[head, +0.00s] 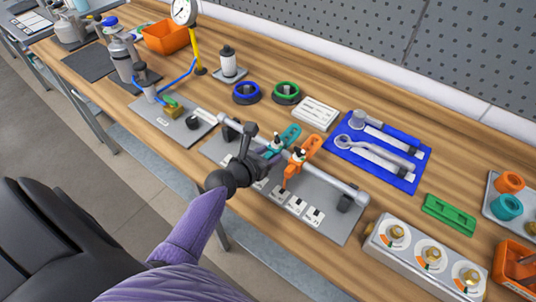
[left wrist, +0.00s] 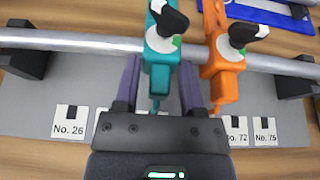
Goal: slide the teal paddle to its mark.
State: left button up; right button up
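The teal paddle (head: 288,137) hangs on a silver rail over a grey plate, left of the orange paddle (head: 301,160). In the left wrist view the teal paddle (left wrist: 162,45) has a black-and-white clamp lever on top, and the orange paddle (left wrist: 226,60) is close on its right. My left gripper (head: 268,152) is at the teal paddle. In the left wrist view its fingers (left wrist: 160,68) are apart, one on each side of the teal paddle, with gaps showing. My right gripper is not in view.
The rail (left wrist: 80,41) sits in black end blocks. Number cards line the plate's front: No. 26 (left wrist: 69,122), No. 72 (left wrist: 236,130) and No. 75 (left wrist: 265,131); others are partly hidden by my gripper. A blue tool tray (head: 410,183) lies behind; a dial box (head: 425,255) stands right.

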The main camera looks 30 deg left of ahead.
pick_arm(q)
grip_shut()
jog(key=a+b, duration=0.1)
jog(key=a, duration=0.2)
jog(key=a+b, duration=0.1)
jog(key=a, duration=0.2)
jog(key=a+b, duration=0.1)
jog(key=a, duration=0.2)
jog(key=shift+w+f, duration=0.15)
jog(key=shift+w, duration=0.2)
jog(key=shift+a, duration=0.55)
jog(key=shift+o, duration=1.1)
grip_release()
